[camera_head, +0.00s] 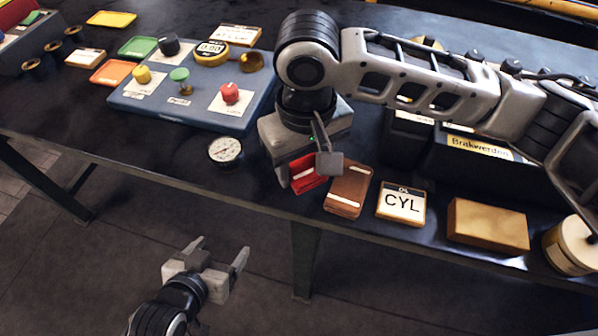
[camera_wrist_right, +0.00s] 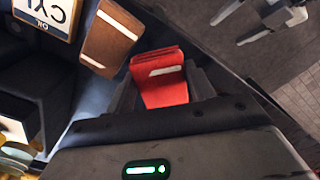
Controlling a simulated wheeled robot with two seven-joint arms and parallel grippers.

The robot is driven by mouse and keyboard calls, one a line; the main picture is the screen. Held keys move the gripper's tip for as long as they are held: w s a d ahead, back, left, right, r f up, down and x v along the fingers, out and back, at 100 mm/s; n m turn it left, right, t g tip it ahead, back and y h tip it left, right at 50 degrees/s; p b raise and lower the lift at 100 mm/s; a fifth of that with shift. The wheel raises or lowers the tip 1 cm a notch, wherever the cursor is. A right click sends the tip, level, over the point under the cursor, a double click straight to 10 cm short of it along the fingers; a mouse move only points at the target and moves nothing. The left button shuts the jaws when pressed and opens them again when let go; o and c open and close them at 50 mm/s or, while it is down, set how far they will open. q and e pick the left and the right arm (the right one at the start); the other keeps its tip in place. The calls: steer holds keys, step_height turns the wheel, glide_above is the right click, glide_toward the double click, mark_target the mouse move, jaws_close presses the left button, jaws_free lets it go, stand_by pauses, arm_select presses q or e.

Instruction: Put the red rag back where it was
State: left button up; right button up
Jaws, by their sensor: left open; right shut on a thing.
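The red rag (camera_head: 308,174) is a folded red cloth with a white label, near the table's front edge. My right gripper (camera_head: 316,168) is shut on it from above. In the right wrist view the rag (camera_wrist_right: 160,80) sits between the two dark fingers (camera_wrist_right: 163,95). I cannot tell whether the rag touches the table. My left gripper (camera_head: 218,257) is open and empty, low in front of the table over the floor; it also shows in the right wrist view (camera_wrist_right: 262,22).
A brown folded cloth (camera_head: 348,190) lies just right of the red rag, then a CYL card block (camera_head: 401,204) and a tan box (camera_head: 487,226). A round gauge (camera_head: 225,151) lies to the left. A blue board (camera_head: 190,112) with coloured knobs stands behind.

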mark_target(299, 176)
steer(key=shift+w+a+f, duration=0.3)
steer(key=shift+f, duration=0.15)
step_height(299, 176, down, 4)
steer(key=shift+w+a+r, duration=0.1)
steer(key=shift+r, duration=0.15)
arm_select(q)
steer(key=shift+w+r, duration=0.3)
steer(key=shift+w, duration=0.1)
arm_select(e)
steer(key=o, duration=0.9)
steer(key=shift+f, duration=0.1)
arm_select(q)
steer(key=shift+s+f, duration=0.15)
steer(key=shift+f, duration=0.05)
steer(key=shift+s, duration=0.1)
